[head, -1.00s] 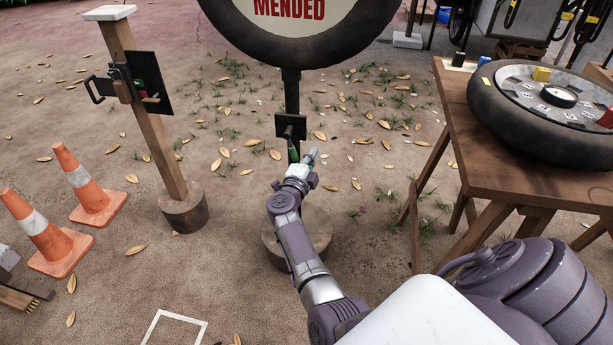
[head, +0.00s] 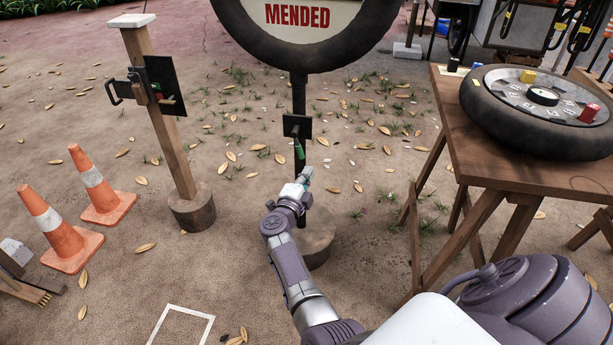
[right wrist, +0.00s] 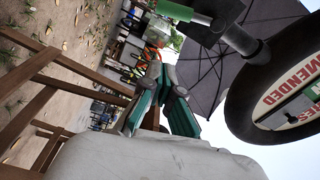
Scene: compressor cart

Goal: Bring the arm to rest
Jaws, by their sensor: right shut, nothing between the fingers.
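My right arm reaches forward in the head view, and its gripper (head: 305,177) is shut and empty. It is just below and beside a small green handle (head: 301,150) that hangs from a dark box (head: 297,126) on the post of the round MENDED sign (head: 298,15). A gap shows between fingers and handle. My left gripper is not in view.
A wooden table (head: 500,165) with a wheel-shaped dial (head: 540,105) stands at the right. A wooden post (head: 165,150) with a black plate and two orange cones (head: 62,232) stand at the left. Leaf-strewn ground around the sign post is open.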

